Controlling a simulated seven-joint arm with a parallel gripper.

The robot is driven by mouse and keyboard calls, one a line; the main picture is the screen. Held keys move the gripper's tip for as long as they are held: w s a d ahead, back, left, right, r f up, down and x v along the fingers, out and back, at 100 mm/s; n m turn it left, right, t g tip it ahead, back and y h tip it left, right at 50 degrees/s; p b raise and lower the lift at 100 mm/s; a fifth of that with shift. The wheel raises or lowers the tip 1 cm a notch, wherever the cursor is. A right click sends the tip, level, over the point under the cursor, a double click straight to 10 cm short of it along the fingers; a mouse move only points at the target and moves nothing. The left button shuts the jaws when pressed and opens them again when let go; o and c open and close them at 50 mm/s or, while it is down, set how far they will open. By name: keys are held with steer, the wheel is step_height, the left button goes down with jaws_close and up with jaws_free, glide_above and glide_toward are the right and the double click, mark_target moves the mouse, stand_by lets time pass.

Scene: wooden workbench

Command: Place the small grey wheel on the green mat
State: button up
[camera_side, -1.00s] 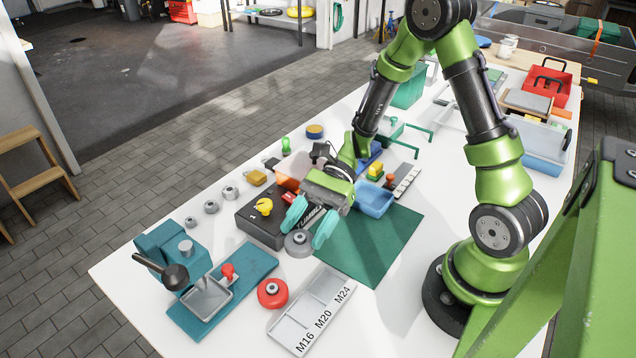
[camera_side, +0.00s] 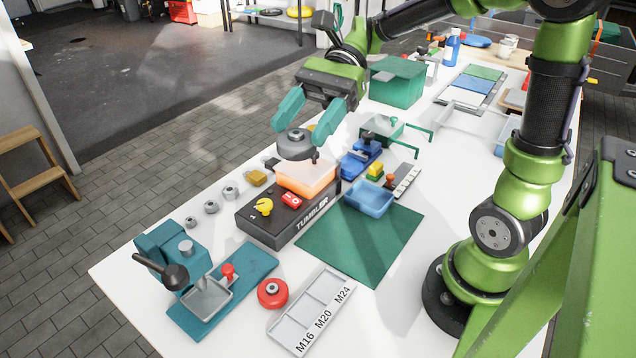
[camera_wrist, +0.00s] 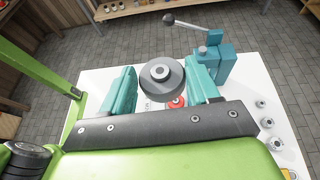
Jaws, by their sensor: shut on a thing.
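The small grey wheel (camera_side: 295,144) is held between the teal fingers of my gripper (camera_side: 306,130), high above the tumbler machine. It also shows in the wrist view (camera_wrist: 162,76), between both fingertips of my gripper (camera_wrist: 162,84). The green mat (camera_side: 365,245) lies flat on the white bench, to the right of the tumbler and below the wheel in the side picture. The mat's visible part is bare, and a blue tray stands at its upper edge.
The black tumbler (camera_side: 270,222) carries an orange tub (camera_side: 308,180). The blue tray (camera_side: 370,198), a grey labelled sorting tray (camera_side: 312,310), a red wheel (camera_side: 272,293) and a teal press (camera_side: 205,285) stand around. Several nuts (camera_side: 211,207) lie at the left edge.

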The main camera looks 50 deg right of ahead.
steer(key=s+f+n+g+h, duration=0.3)
steer(key=s+n+g+h, duration=0.35)
steer(key=s+n, duration=0.25)
steer(key=s+f+n+g+h, duration=0.3)
steer(key=s+n+g+h, duration=0.3)
steer(key=s+n+h, duration=0.15)
steer(key=d+r+n+t+h, duration=0.5)
steer(key=d+n+t+h, duration=0.4)
steer(key=n+t+h, duration=0.75)
steer(key=f+g+y, duration=0.1)
steer(key=f, duration=0.6)
steer(key=f+n+g+y, duration=0.1)
steer(key=f, duration=0.6)
steer(key=f+n+g+y, duration=0.1)
steer(key=f, duration=0.6)
steer(key=shift+s+f+y, duration=0.1)
steer(key=shift+s+y, duration=0.15)
steer(key=shift+w+f, duration=0.25)
glide_above(334, 240)
steer(key=shift+s+f, duration=0.4)
steer(key=shift+f, duration=0.3)
steer(key=f, duration=0.3)
steer(key=shift+w, duration=0.4)
steer(key=shift+f, duration=0.3)
